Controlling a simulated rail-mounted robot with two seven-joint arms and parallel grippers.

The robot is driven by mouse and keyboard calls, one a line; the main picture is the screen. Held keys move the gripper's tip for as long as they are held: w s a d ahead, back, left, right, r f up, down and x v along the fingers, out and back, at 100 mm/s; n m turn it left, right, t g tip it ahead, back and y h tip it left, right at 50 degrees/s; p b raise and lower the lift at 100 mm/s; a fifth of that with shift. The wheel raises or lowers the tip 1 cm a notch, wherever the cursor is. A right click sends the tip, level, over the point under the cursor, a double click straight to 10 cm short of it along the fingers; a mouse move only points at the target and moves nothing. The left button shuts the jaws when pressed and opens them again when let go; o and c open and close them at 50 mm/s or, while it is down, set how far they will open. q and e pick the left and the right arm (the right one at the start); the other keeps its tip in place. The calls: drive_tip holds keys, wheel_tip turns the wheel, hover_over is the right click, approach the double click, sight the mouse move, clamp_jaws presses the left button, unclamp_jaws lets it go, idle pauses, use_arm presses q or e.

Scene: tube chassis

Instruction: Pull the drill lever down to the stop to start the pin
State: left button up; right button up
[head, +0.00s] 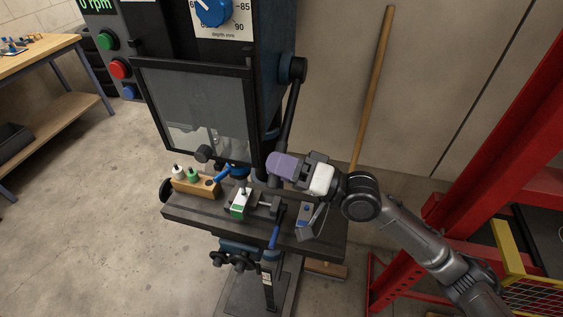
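The drill press has a dark lever (289,115) on its right side. The lever hangs from a round hub (292,70) and slopes steeply down. Its lower end passes behind the purple finger of my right gripper (280,167). The gripper is at that lower end, coming in from the right. The finger hides the contact, so I cannot tell whether it is shut on the lever. A white and green part (240,206) sits in the vise (265,207) on the drill table (190,212). The drill tip is hidden. My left gripper is not in view.
A clear guard (195,100) covers the drill's front. A wooden block (196,186) with small bottles stands on the table's left. A broom handle (372,90) leans on the wall behind my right arm. A red frame (490,150) stands at the right.

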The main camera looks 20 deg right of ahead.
wheel_tip(320, 180, up, 5)
drive_tip(key=p, duration=0.4)
drive_tip(key=shift+f+p, duration=0.2)
drive_tip(key=shift+p, duration=0.1)
drive_tip(key=s+d+r, duration=0.6)
drive_tip(key=s+d, duration=0.2)
drive_tip(key=shift+s+r, duration=0.2)
drive_tip(key=shift+s, duration=0.1)
drive_tip(key=shift+c, duration=0.3)
